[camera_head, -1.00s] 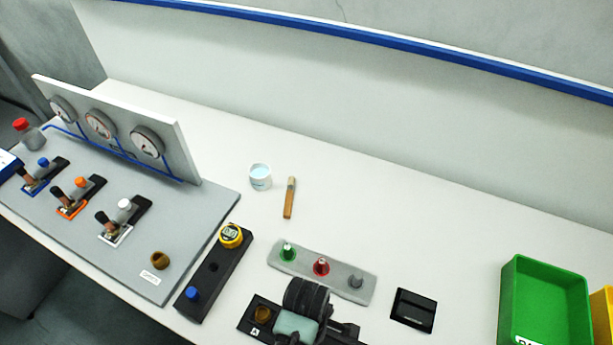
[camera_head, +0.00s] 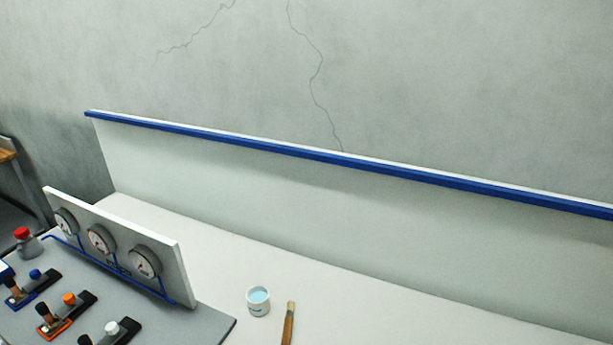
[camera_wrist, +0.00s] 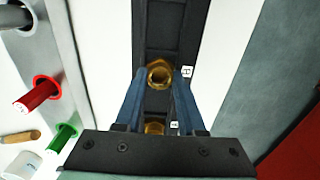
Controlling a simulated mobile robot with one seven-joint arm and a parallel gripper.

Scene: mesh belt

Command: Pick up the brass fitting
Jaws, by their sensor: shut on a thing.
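In the wrist view a brass fitting (camera_wrist: 159,76), a ring-shaped piece with a dark hole, is between the tips of my gripper (camera_wrist: 159,82). The two blue-grey fingers are shut on it from left and right. It shows over a long black holder (camera_wrist: 158,40); I cannot tell whether it still touches the holder. A second brass fitting (camera_wrist: 154,127) shows lower, between the fingers and near the gripper body, partly hidden. The head view shows neither my gripper nor a brass fitting.
A grey strip with a red plug (camera_wrist: 38,94) and a green plug (camera_wrist: 62,137) lies left of the holder. The bench's back right is clear.

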